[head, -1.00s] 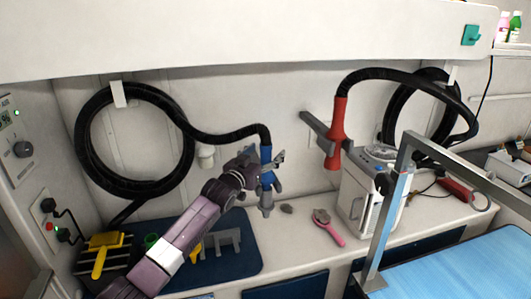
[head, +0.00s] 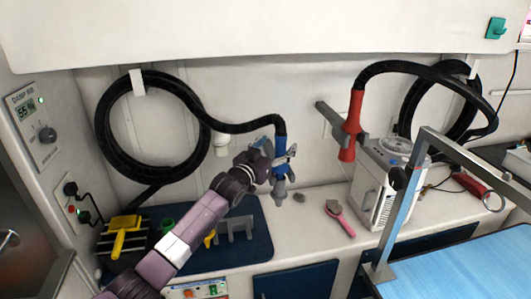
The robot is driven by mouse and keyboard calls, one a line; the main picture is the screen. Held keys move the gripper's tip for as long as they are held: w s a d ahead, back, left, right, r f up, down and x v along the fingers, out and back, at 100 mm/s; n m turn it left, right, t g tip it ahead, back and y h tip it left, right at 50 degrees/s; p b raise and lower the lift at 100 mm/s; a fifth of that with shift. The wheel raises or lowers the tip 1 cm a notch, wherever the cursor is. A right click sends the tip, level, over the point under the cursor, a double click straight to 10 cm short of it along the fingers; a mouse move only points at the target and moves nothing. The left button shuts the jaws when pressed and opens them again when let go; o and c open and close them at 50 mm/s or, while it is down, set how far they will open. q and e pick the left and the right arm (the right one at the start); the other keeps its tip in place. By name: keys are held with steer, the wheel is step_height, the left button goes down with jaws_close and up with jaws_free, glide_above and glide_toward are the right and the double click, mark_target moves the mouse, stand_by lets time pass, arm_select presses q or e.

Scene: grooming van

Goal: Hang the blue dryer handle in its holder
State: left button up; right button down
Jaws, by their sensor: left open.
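The blue dryer handle (head: 281,150) stands nearly upright, with its black hose (head: 235,127) joining at the top and a grey nozzle (head: 279,191) pointing down. My left gripper (head: 283,161) is open at the blue handle, its fingers around or beside it; I cannot tell whether they touch. Any holder behind the blue handle is hidden by the gripper and handle, so I cannot tell whether it hangs in one. A red dryer handle (head: 353,120) sits upright at a grey holder (head: 329,114) to the right. My right gripper is not in view.
A white machine (head: 375,190) stands right of the pink brush (head: 339,217). A metal frame (head: 400,215) rises beside the blue table (head: 450,270). Counter below the handle is mostly clear.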

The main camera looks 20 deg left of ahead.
arm_select(q)
steer(key=shift+s+a+r+p, duration=0.1)
steer(key=shift+s+a+p, duration=0.05)
steer(key=shift+s+p, duration=0.85)
steer(key=shift+s+a+p, duration=0.15)
steer(key=shift+s+p, duration=0.5)
steer(key=shift+s, duration=0.65)
steer(key=s, duration=0.1)
steer(key=s+p, duration=0.1)
steer(key=s, duration=0.1)
steer(key=shift+a+p, duration=0.25)
steer(key=shift+p, duration=0.1)
steer(key=shift+w, duration=0.1)
